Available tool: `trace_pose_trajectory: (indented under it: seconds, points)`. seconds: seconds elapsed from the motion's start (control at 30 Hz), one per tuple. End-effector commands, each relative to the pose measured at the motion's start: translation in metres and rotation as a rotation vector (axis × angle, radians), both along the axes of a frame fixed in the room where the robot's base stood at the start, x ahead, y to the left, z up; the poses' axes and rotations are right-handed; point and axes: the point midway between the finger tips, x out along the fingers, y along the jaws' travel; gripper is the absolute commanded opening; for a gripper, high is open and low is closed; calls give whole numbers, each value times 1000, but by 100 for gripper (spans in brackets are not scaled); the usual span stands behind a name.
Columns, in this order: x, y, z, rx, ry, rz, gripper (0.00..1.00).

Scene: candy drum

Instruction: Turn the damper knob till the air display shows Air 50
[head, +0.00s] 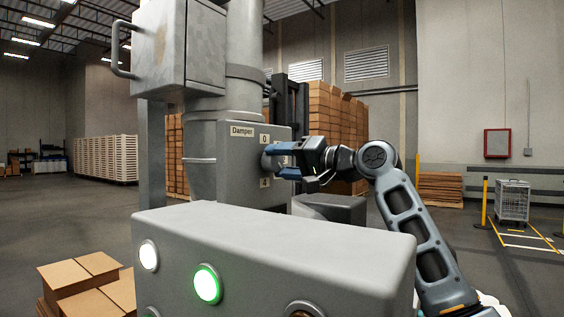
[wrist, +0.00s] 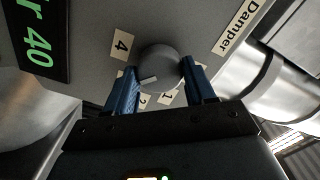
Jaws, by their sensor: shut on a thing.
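The damper knob (wrist: 162,62) is a round dark grey dial with a pale pointer mark, on a grey panel (head: 226,188). My gripper (head: 274,161) reaches in from the right, and its two blue fingers are shut on opposite sides of the knob. In the wrist view the pointer mark faces down and left, near the label 2 (wrist: 143,101). The labels 1 (wrist: 167,97) and 4 (wrist: 122,44) also show; another label is mostly hidden behind the left finger. The air display (wrist: 38,40) shows green text ending in "r 40"; its start is cut off.
A grey console (head: 275,236) with a white and a green lit button (head: 207,284) stands in front, below my arm. A metal box (head: 178,45) hangs above the panel. Cardboard boxes (head: 88,283) lie at the lower left. Open floor lies to the left.

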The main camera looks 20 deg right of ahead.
Motion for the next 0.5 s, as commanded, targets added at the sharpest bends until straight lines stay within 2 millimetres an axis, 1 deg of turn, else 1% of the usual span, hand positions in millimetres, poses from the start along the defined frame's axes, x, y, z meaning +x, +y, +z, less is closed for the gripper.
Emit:
trace_pose_trajectory:
  seconds: [0.27, 0.3, 0.5]
  points:
    - [0, -2, 0, 0, -1, -3, 24]
    - [0, -2, 0, 0, -1, -3, 56]
    - [0, -1, 0, 0, 0, -2, 75]
